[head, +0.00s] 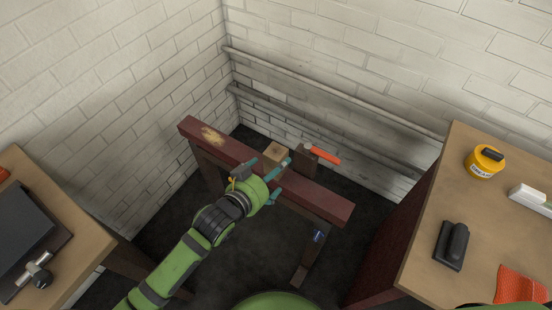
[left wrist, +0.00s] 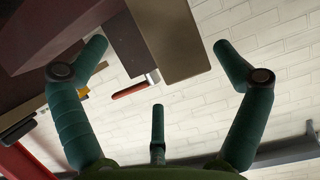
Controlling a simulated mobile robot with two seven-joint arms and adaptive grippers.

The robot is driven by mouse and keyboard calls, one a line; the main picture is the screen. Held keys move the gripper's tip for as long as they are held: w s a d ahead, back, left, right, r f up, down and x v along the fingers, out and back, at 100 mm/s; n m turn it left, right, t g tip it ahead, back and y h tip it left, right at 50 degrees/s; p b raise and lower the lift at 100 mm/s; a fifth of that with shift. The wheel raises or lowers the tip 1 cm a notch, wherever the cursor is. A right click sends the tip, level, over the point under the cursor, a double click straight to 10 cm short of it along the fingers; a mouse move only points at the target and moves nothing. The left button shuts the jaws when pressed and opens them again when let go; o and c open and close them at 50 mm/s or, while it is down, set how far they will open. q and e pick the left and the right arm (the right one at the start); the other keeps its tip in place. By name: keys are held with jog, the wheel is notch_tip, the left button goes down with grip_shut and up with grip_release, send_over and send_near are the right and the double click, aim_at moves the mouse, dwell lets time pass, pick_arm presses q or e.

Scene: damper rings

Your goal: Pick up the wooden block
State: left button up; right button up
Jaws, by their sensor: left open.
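In the left wrist view the block (left wrist: 168,38) shows at the top centre, between and beyond the open fingers (left wrist: 158,62). No finger is clearly touching it. The block's lower near part is partly hidden by the gripper in the head view. My right gripper is not in view.
An orange-handled tool (head: 323,153) and a dark brown piece (head: 304,162) are just right of the block. Brick walls with pipes (head: 330,95) stand behind. A right-hand table (head: 420,262) holds a yellow tub (head: 484,163); a left-hand table (head: 82,240) holds a black item.

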aim_at(274, 166)
pick_arm(q)
jog(key=x, duration=0.3)
jog(key=shift+w+a, duration=0.2)
jog(key=shift+w, duration=0.3)
jog(key=shift+w+d+f, duration=0.3)
jog(key=shift+w+d, duration=0.05)
jog(key=shift+w, duration=0.15)
jog(key=shift+c, duration=0.4)
jog(key=c, duration=1.3)
